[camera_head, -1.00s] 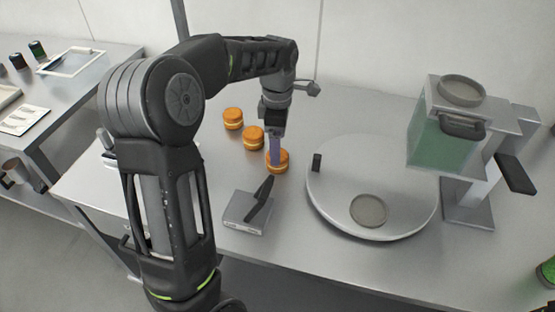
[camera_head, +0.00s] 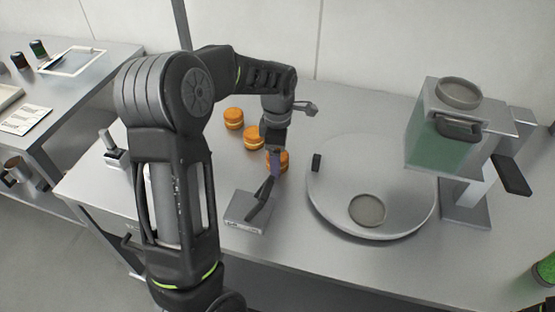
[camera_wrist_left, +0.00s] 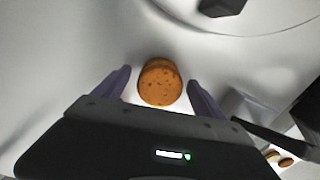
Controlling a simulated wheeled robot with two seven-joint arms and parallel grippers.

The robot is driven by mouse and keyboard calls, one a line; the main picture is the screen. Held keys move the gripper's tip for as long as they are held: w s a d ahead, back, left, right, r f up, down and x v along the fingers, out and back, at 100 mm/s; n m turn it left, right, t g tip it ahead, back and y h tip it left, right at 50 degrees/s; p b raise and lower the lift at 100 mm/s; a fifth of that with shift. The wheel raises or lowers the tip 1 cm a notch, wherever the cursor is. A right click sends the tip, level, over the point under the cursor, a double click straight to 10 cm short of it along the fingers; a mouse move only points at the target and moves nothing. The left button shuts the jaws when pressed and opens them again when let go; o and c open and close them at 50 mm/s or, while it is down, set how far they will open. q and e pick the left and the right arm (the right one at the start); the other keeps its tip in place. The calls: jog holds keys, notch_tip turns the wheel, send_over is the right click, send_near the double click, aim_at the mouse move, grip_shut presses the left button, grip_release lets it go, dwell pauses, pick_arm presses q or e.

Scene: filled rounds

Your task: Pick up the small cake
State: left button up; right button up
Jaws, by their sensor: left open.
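Three small round orange-brown cakes with a pale middle layer stand in a slanting row on the metal table in the head view. The nearest small cake (camera_head: 283,160) is partly hidden by my left gripper (camera_head: 273,165), which points down at it. The others are the middle cake (camera_head: 253,138) and the far cake (camera_head: 233,118). In the left wrist view a cake (camera_wrist_left: 159,82) lies between the two spread fingers of the left gripper (camera_wrist_left: 159,80). The gripper is open, and I see no firm contact. My right gripper is not in view.
A small grey device with a dark lever (camera_head: 245,213) stands close in front of the gripper. A round turntable (camera_head: 400,190) holding a small disc (camera_head: 367,210) is to the right, beside a dispenser with a green tank (camera_head: 435,140). Behind the cakes the table is clear.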

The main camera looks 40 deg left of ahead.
pick_arm(q)
jog(key=c, duration=0.9)
jog(key=shift+r, duration=0.15)
jog(key=shift+c, duration=0.2)
notch_tip(320, 180, up, 10)
jog(key=shift+f+b, duration=0.1)
jog(key=shift+b, duration=0.65)
